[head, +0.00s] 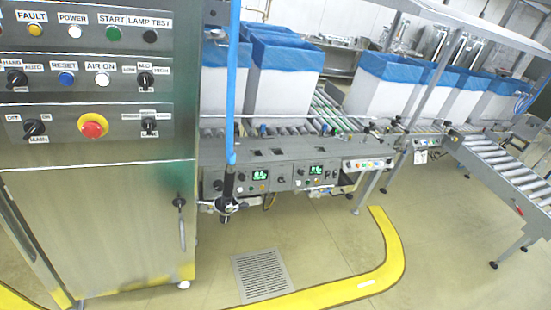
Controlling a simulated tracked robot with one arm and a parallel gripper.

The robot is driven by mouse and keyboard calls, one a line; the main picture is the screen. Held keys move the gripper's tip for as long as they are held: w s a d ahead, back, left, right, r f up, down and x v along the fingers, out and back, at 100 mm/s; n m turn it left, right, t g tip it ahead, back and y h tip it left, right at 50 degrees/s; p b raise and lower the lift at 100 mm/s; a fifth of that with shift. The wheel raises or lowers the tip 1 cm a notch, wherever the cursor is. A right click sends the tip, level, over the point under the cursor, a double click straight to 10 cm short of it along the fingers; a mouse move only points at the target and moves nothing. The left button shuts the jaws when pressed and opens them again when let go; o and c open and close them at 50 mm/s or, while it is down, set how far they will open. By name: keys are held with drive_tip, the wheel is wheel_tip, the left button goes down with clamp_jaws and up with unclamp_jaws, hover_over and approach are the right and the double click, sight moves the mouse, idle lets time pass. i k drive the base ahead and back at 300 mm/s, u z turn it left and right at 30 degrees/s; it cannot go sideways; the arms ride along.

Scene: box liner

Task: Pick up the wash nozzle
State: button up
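A blue hose (232,80) hangs down beside the steel control cabinet. Below its lower end is a dark, slim piece that looks like the wash nozzle (228,184). A metal valve or fitting (228,206) sits just under it, close to the front of the conveyor. It is too small to tell how the nozzle and fitting are joined. My gripper is not in view, and nothing is seen touching the nozzle.
The steel cabinet (105,225) with switches and a red stop button fills the left. Blue-lined white boxes (285,85) stand on the roller conveyor (320,120) behind. Yellow floor tape (390,250) curves around a floor drain (262,276). The front floor is clear.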

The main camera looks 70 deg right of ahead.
sight(230, 172)
drive_tip(key=z, duration=1.25)
drive_tip(key=i, duration=1)
drive_tip(key=z, duration=0.05)
